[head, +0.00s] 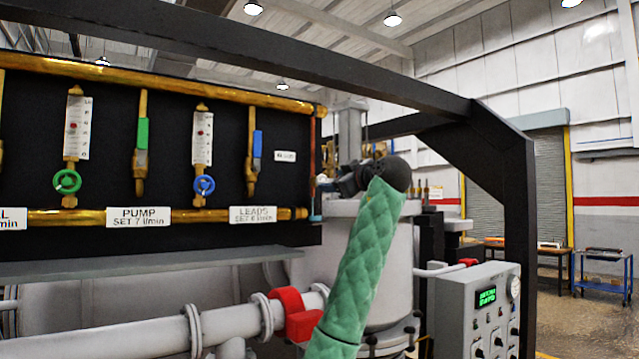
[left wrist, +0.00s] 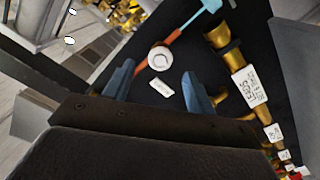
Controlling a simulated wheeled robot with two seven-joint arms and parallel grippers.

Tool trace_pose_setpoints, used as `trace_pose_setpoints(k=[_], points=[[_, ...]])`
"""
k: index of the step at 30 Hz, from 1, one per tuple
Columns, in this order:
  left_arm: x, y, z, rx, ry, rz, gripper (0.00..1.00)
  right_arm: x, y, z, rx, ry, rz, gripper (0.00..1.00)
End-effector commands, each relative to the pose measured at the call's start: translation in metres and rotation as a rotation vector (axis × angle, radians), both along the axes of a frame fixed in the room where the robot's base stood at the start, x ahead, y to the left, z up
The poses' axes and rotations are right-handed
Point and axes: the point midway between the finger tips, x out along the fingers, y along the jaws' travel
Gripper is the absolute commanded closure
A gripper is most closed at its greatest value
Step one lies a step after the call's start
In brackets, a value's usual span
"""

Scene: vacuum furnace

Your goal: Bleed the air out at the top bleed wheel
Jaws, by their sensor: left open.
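In the left wrist view, a white round wheel or cap (left wrist: 160,59) faces me beside a thin copper pipe (left wrist: 178,36) on the black panel. I take it for the bleed wheel. My left gripper (left wrist: 158,72) is open, with its two blue-grey fingers apart. The wheel shows between and slightly beyond the fingertips; I cannot tell whether they touch it. In the head view, my left gripper (head: 322,184) is at the panel's right end, by the copper pipe (head: 312,150). The wheel is not clear there. My right gripper is not in view.
A small white label (head: 285,156) is left of the pipe. The black panel (head: 225,95) carries flow meters, a green wheel (head: 67,181), a blue wheel (head: 204,185) and lever valves. A dark frame beam (head: 420,85) crosses above. A control box (head: 480,315) stands lower right.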

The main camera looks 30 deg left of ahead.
Motion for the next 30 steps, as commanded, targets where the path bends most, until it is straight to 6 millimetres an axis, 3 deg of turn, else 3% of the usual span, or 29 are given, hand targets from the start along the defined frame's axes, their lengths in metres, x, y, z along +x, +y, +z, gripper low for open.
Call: trace_pose_setpoints(k=[8, 15, 21, 30], points=[[0.002, 0.005, 0.001, -0.030, -0.062, 0.001, 0.44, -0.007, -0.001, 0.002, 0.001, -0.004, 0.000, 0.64], [0.011, 0.026, 0.002, -0.029, -0.058, 0.001, 0.44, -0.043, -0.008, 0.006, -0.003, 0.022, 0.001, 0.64], [0.021, 0.052, 0.003, -0.028, -0.059, 0.001, 0.44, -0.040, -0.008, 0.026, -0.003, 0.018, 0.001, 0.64], [0.029, 0.071, 0.000, -0.029, -0.059, -0.001, 0.44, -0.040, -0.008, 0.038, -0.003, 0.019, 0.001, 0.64]])
